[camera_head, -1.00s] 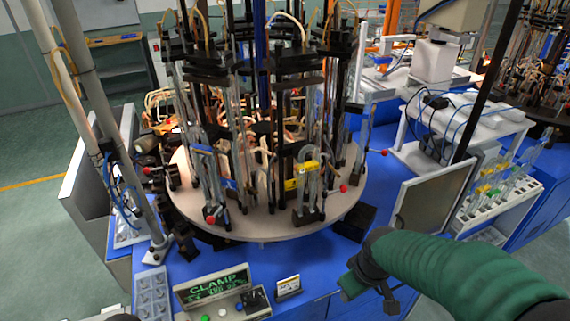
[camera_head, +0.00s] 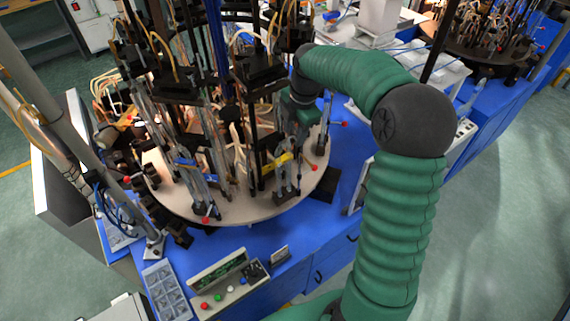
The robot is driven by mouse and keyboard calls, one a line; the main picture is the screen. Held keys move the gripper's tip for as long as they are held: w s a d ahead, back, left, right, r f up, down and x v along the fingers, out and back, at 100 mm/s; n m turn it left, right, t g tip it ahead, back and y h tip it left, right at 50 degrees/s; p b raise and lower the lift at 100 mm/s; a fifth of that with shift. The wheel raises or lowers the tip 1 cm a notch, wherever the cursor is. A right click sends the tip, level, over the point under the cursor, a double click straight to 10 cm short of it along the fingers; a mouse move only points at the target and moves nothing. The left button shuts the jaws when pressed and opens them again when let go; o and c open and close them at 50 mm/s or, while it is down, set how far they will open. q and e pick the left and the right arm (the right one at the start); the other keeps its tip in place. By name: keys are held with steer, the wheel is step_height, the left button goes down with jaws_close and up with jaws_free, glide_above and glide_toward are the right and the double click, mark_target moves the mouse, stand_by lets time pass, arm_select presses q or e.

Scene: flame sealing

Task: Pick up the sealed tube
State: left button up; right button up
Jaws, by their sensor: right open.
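The round carousel table (camera_head: 215,213) carries several upright clamp stations with clear glass tubes among metal rods. A station with a yellow clamp (camera_head: 281,160) stands at its front right. I cannot single out the sealed tube with certainty among the thin clear parts. My right arm comes up from the bottom right and bends over toward the carousel. My right gripper (camera_head: 293,130) is at the front-right stations, just above the yellow clamp. Its jaws are open, but small and partly hidden by rods. I cannot tell whether they are around a tube. My left gripper is out of view.
A control panel (camera_head: 222,270) with coloured buttons stands at the front of the blue bench (camera_head: 215,247). A grey compartment tray (camera_head: 166,291) lies to its left. Grey poles (camera_head: 55,115) rise at the left. Rods and hoses crowd the carousel. A second carousel (camera_head: 487,47) is at the back right.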

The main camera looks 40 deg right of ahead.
mark_target(283, 145)
steer(key=shift+w+a+f, duration=0.65)
steer(key=shift+f, duration=0.2)
steer(key=f, duration=0.1)
steer(key=a+f+p, duration=0.2)
steer(key=shift+w+a+f, duration=0.1)
steer(key=shift+w+a, duration=0.1)
steer(key=shift+w, duration=0.05)
steer(key=shift+f+p, duration=0.3)
steer(key=shift+f, duration=0.05)
steer(key=shift+d+f, duration=0.15)
steer(key=shift+d, duration=0.1)
steer(key=shift+d+f, duration=0.1)
steer(key=shift+d, duration=0.2)
steer(key=shift+w+d+f, duration=0.15)
steer(key=shift+w+d, duration=0.05)
steer(key=shift+d, duration=0.25)
steer(key=c, duration=0.4)
steer(key=shift+c, duration=1.3)
steer(key=shift+s+a, duration=0.1)
steer(key=shift+a, duration=0.05)
jaws_close()
steer(key=shift+a+r, duration=0.25)
steer(key=shift+a, duration=0.25)
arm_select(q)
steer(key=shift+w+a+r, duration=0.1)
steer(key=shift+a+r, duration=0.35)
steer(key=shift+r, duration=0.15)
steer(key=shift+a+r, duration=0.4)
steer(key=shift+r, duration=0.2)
